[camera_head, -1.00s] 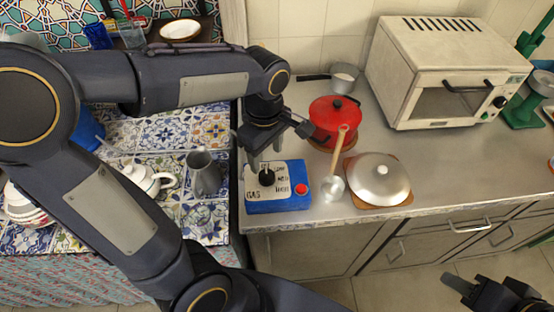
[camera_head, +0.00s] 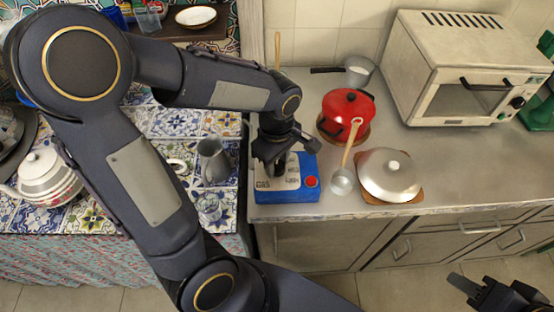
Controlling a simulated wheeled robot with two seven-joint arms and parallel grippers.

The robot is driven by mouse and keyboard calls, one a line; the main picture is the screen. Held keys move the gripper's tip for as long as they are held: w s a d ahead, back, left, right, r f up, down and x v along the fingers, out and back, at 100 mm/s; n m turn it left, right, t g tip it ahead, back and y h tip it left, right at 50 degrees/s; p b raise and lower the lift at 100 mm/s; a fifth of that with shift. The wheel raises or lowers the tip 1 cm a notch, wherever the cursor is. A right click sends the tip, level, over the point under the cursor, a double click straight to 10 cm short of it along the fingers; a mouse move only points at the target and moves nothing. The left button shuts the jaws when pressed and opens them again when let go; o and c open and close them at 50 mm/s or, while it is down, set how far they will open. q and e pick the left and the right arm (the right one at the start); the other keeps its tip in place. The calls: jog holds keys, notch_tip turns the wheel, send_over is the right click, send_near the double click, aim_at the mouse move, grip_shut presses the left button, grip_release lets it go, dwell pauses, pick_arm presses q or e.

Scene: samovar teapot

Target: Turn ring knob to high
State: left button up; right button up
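The gas burner box (camera_head: 290,196) is blue with a white top panel and a red button (camera_head: 311,182). It stands at the left front of the steel counter. My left gripper (camera_head: 275,168) points down over the left part of the panel, where the black knob is. The gripper hides the knob, so I cannot tell whether the fingers touch it, how far apart they are, or how the knob is turned. My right gripper (camera_head: 460,284) is at the lower right, away from the box, and I cannot tell its opening.
A red pot (camera_head: 347,104), a ladle (camera_head: 342,181) and a silver lid (camera_head: 390,174) on a wooden board are right of the box. A small oven (camera_head: 450,70) stands behind them. A grey pitcher (camera_head: 211,162) is on the tiled table at left.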

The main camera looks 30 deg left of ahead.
pick_arm(q)
jog(key=c, duration=0.4)
jog(key=shift+o, duration=0.2)
jog(key=shift+m, duration=0.3)
jog(key=m, duration=0.9)
jog(key=shift+m, duration=0.3)
jog(key=m, duration=0.4)
jog(key=shift+m, duration=0.3)
jog(key=m, duration=0.6)
jog(key=shift+r, duration=0.1)
jog(key=m+p, duration=0.1)
jog(key=m, duration=0.5)
